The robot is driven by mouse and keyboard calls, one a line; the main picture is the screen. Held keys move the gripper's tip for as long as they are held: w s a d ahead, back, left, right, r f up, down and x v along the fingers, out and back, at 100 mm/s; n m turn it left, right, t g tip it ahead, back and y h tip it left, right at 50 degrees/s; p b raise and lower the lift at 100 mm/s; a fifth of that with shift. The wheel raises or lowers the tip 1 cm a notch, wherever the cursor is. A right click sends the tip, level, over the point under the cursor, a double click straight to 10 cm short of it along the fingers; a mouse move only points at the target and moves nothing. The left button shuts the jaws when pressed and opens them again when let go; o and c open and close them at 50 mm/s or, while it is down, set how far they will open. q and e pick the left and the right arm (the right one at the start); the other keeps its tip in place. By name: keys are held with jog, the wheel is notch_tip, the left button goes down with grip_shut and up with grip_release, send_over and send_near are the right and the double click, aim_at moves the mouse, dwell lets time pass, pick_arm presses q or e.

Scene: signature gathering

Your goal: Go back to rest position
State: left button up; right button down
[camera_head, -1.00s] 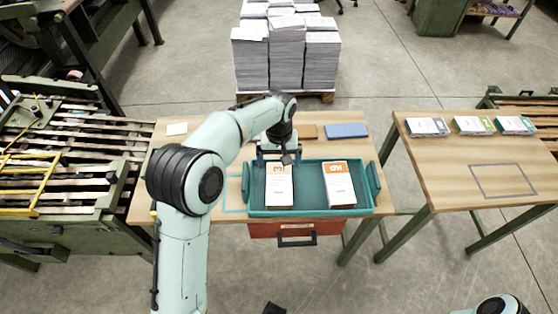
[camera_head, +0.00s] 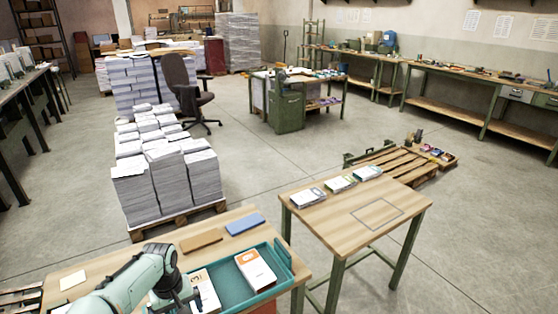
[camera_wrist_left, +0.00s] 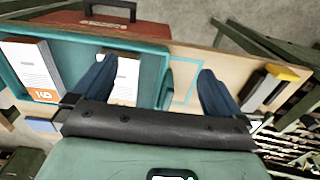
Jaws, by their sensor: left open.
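My left gripper (camera_head: 182,302) is at the left end of the teal tray (camera_head: 284,256), beside a white booklet stack with orange print (camera_head: 206,291). One finger partly covers the near booklet stack (camera_wrist_left: 127,80). A second orange-and-white stack (camera_head: 256,269) lies to the right in the tray; it also shows in the left wrist view (camera_wrist_left: 32,68). My right gripper is not in view.
The tray sits on a wooden table (camera_head: 225,222) with a brown block (camera_head: 201,240) and a blue block (camera_head: 244,224) behind it. A second table (camera_head: 335,217) holds several booklet stacks and a marked rectangle. Paper piles on a pallet (camera_head: 168,180) stand behind. Floor at right is open.

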pick_arm(q)
jog(key=s+d+f+m+h+p, duration=0.15)
jog(key=s+f, duration=0.25)
jog(key=f, duration=0.4)
jog(key=s+d+f+g, duration=0.1)
jog(key=s+d+f, duration=0.25)
jog(key=f, duration=0.35)
jog(key=s+d+f+m+h+p, duration=0.15)
jog(key=s+f, duration=0.25)
jog(key=f, duration=0.4)
jog(key=s+d+f+p, duration=0.1)
jog(key=s+d+f, duration=0.1)
jog(key=s, duration=0.7)
jog(key=s+d+f+n, duration=0.1)
jog(key=s+d, duration=0.4)
jog(key=s, duration=0.5)
jog(key=shift+s+f+h+p, duration=0.25)
jog(key=shift+f+h+p, duration=0.1)
jog(key=shift+f, duration=0.45)
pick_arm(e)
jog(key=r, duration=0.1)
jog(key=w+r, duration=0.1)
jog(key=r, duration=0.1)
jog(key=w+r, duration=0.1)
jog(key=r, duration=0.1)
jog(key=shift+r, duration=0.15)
